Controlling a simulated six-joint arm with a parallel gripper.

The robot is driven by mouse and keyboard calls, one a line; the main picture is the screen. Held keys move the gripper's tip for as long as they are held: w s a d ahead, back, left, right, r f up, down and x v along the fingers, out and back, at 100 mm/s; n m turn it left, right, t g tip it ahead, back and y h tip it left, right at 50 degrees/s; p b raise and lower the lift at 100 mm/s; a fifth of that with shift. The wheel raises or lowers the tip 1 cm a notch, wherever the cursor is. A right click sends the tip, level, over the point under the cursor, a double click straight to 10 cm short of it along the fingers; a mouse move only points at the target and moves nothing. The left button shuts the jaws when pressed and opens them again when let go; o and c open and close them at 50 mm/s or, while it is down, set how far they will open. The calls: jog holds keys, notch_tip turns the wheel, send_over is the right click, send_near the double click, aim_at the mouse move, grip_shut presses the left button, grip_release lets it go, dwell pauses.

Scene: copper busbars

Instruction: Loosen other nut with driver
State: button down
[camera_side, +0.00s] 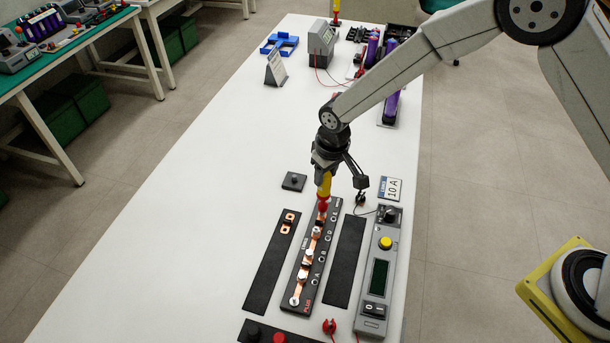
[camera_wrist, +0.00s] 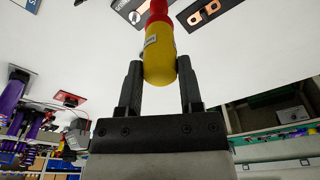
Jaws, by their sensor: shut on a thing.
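My gripper (camera_side: 325,170) is shut on the driver (camera_side: 323,187), which has a yellow handle and a red lower part. In the wrist view the two fingers of my gripper (camera_wrist: 159,85) clasp the yellow handle of the driver (camera_wrist: 159,56). The driver stands upright over the far end of the black busbar block (camera_side: 301,292). Copper busbars (camera_side: 305,262) with bright nuts (camera_side: 294,300) run along the block. The driver's tip and the nut beneath it are hidden, so I cannot tell whether they touch.
A black strip (camera_side: 265,280) with a loose copper link (camera_side: 288,223) lies left of the block. Another black strip (camera_side: 344,262) and a grey meter unit (camera_side: 377,290) lie right. A small black pad (camera_side: 294,181) and a "10 A" card (camera_side: 390,188) are nearby. The table's left side is clear.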

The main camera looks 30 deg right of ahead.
jog(key=shift+r, duration=2.25)
